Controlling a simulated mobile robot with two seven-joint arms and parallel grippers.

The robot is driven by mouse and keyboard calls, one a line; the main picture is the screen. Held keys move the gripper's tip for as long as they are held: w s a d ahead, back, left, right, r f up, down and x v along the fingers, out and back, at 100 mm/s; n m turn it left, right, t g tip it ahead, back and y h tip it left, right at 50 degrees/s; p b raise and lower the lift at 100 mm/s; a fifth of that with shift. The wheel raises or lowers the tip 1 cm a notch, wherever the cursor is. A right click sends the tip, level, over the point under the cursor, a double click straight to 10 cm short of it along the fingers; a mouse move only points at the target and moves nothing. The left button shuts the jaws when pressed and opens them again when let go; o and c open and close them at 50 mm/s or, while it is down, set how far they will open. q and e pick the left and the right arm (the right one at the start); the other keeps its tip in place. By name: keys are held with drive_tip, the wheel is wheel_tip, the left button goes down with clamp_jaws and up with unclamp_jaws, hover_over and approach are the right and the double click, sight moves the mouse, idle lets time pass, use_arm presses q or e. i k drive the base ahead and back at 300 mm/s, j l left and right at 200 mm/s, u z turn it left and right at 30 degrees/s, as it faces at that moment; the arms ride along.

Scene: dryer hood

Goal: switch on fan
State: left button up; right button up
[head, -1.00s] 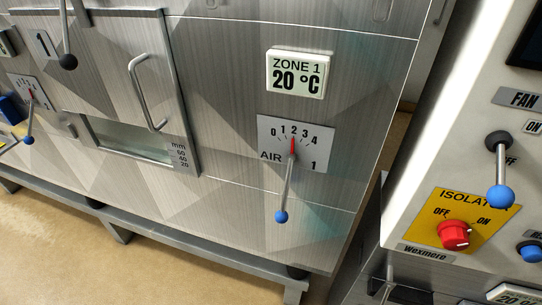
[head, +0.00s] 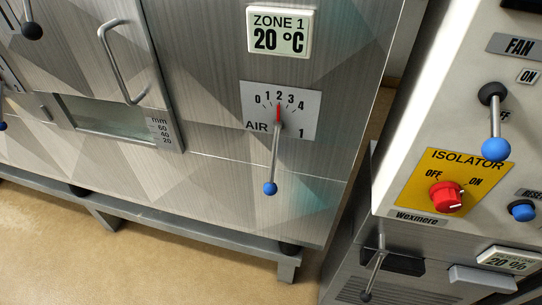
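The fan switch is a lever with a black hub (head: 492,94) and a blue ball (head: 496,149) at its lower end, on the white control panel (head: 440,80) at the right. The lever hangs down, over the OFF mark, which it partly covers. The FAN label (head: 518,46) and the ON label (head: 527,77) are above it. The red isolator knob (head: 446,197) is on a yellow plate below, its white mark pointing right toward ON. Neither gripper is in the head view.
A metal dryer wall fills the left and middle, with an air lever (head: 272,160), a Zone 1 display (head: 279,33) reading 20 °C and a door handle (head: 120,62). A blue reset button (head: 522,211) is right of the isolator. Bare floor (head: 120,270) shows at the lower left.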

sight(496, 149)
drive_tip(key=k+l+z, duration=0.1)
drive_tip(key=z, duration=0.25)
drive_tip(key=l+z, duration=0.1)
drive_tip(key=z, duration=0.3)
drive_tip(key=k+l+z, duration=0.1)
drive_tip(key=z, duration=0.25)
drive_tip(key=l, duration=0.05)
